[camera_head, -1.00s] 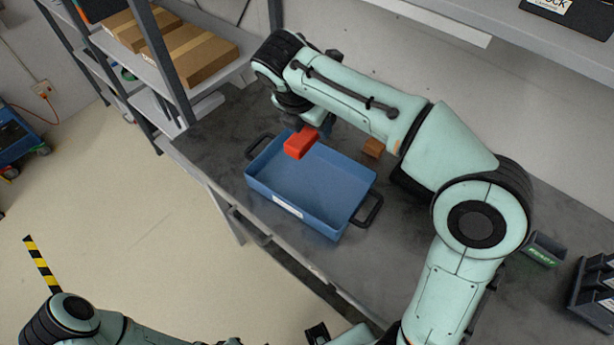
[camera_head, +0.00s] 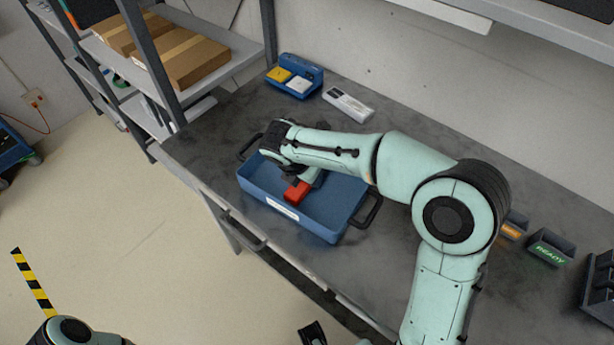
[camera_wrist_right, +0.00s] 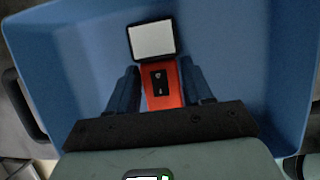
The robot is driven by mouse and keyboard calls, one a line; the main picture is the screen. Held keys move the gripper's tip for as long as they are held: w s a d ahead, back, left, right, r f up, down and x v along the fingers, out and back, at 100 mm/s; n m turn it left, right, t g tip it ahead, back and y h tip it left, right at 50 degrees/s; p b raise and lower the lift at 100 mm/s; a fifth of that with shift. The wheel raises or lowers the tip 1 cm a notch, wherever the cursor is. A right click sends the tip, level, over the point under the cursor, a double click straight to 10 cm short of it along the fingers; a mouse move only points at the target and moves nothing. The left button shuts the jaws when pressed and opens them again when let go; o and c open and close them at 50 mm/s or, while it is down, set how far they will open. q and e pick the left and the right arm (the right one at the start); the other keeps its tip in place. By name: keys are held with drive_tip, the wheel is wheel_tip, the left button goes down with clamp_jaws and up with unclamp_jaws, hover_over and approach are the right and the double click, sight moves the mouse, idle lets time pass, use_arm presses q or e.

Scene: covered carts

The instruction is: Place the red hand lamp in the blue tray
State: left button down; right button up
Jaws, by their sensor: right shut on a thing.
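The red hand lamp (camera_head: 296,191) is inside the outline of the blue tray (camera_head: 335,228) in the head view. In the right wrist view the lamp (camera_wrist_right: 161,88) has a red body with a black panel and a pale square face. My right gripper (camera_wrist_right: 160,78) is shut on the lamp, a finger on each side, pointing down into the tray (camera_wrist_right: 65,75). I cannot tell if the lamp touches the tray floor. My right forearm hides part of the tray. My left arm shows at the bottom left; a dark part (camera_head: 313,333) at the bottom edge may be its gripper.
The tray stands on a dark grey bench (camera_head: 225,130). Behind it are a blue holder (camera_head: 295,76) with yellow and white items and a pale grey device (camera_head: 348,103). Small bins (camera_head: 550,248) stand at right. A shelf with cardboard boxes (camera_head: 195,62) is at left.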

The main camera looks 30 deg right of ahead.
drive_tip(key=shift+f, duration=0.3)
drive_tip(key=shift+f, duration=0.2)
drive_tip(key=o, duration=1.2)
drive_tip(key=shift+c, duration=0.2)
drive_tip(key=shift+r, duration=0.1)
drive_tip(key=p+v, duration=0.2)
drive_tip(key=v, duration=1)
